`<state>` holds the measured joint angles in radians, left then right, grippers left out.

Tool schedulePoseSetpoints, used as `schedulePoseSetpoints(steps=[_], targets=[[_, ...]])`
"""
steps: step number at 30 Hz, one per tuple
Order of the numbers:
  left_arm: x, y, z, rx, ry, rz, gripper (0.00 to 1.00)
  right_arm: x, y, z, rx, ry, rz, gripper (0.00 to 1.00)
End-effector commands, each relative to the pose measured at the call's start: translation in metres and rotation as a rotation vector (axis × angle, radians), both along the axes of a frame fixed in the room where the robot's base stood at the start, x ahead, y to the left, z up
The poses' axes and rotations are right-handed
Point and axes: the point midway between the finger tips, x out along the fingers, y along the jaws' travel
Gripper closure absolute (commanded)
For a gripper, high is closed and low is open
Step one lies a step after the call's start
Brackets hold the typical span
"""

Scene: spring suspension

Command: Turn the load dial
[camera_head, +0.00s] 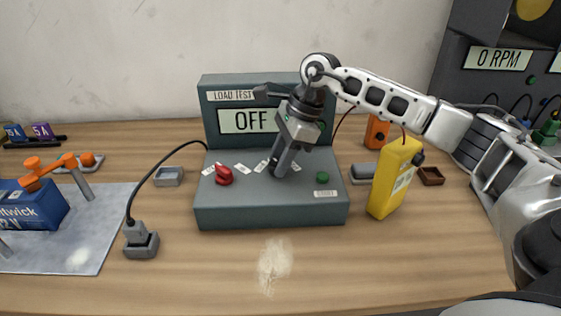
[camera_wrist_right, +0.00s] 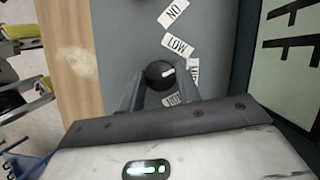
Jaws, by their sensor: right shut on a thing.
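The load tester (camera_head: 270,208) is a grey-green console with a raised back panel whose display (camera_head: 248,120) reads OFF. The load dial (camera_wrist_right: 160,75) is a round black knob with a white pointer mark, ringed by white labels, two reading NO and LOW. The mark points right in the wrist view, toward a partly hidden label. My right gripper (camera_head: 279,165) comes down on the dial from above, and its fingers (camera_wrist_right: 160,88) are shut on the dial's two sides. In the head view the gripper mostly hides the dial. My left gripper is not in view.
A yellow meter (camera_head: 395,178) stands close by on the right. A cable runs to a grey plug (camera_head: 140,240) at the left.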

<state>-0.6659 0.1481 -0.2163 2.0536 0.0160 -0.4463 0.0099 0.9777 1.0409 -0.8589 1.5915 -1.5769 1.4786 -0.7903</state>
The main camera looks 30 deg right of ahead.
Motion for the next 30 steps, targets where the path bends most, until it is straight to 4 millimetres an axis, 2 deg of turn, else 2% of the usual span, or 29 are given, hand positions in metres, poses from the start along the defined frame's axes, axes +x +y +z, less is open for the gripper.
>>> schedulePoseSetpoints(steps=[15,22,30], targets=[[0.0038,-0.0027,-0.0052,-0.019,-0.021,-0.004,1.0,0.0037,-0.0006,0.0006,0.001,-0.004,0.432,0.89],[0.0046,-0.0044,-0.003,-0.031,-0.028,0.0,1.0,0.0041,-0.0008,0.0012,0.001,-0.004,0.542,0.89],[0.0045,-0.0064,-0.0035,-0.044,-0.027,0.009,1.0,0.0043,-0.0009,0.0016,0.0,-0.003,0.593,0.89]])
